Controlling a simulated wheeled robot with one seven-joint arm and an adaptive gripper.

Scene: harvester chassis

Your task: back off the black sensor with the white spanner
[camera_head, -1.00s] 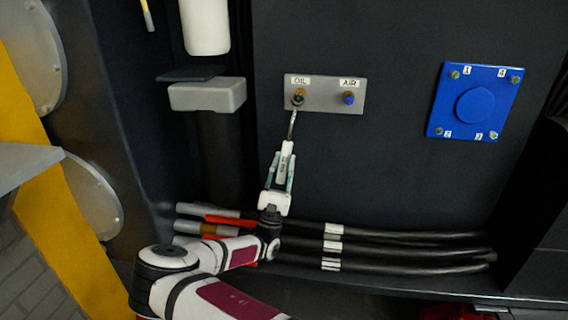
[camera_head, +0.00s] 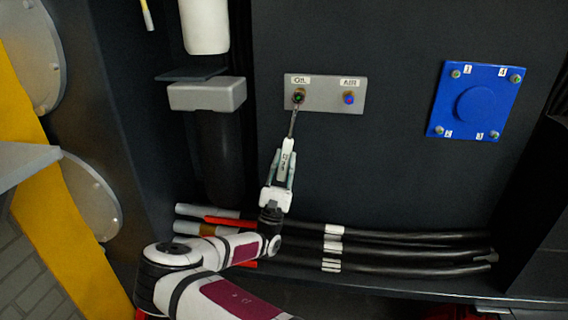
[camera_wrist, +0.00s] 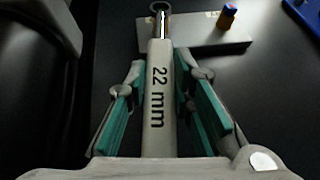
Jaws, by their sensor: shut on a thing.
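My gripper (camera_head: 281,168) is shut on the white spanner (camera_head: 287,148), which points up at the grey plate. In the wrist view the spanner (camera_wrist: 158,95) reads "22 mm" and runs between the teal pads of my gripper (camera_wrist: 160,75). Its grey ring end (camera_wrist: 155,8) is at the top edge of that view. The black sensor (camera_head: 299,95), with a green centre, sits under the OIL label, and the spanner's far end meets it. I cannot tell for sure whether the ring is fully seated around it.
The grey plate (camera_head: 325,105) also carries a blue-tipped AIR fitting (camera_head: 348,98) to the right. A blue square cover (camera_head: 455,121) is further right. Black hoses (camera_head: 400,249) run below my gripper. A grey block (camera_head: 207,96) with a dark cylinder below stands left.

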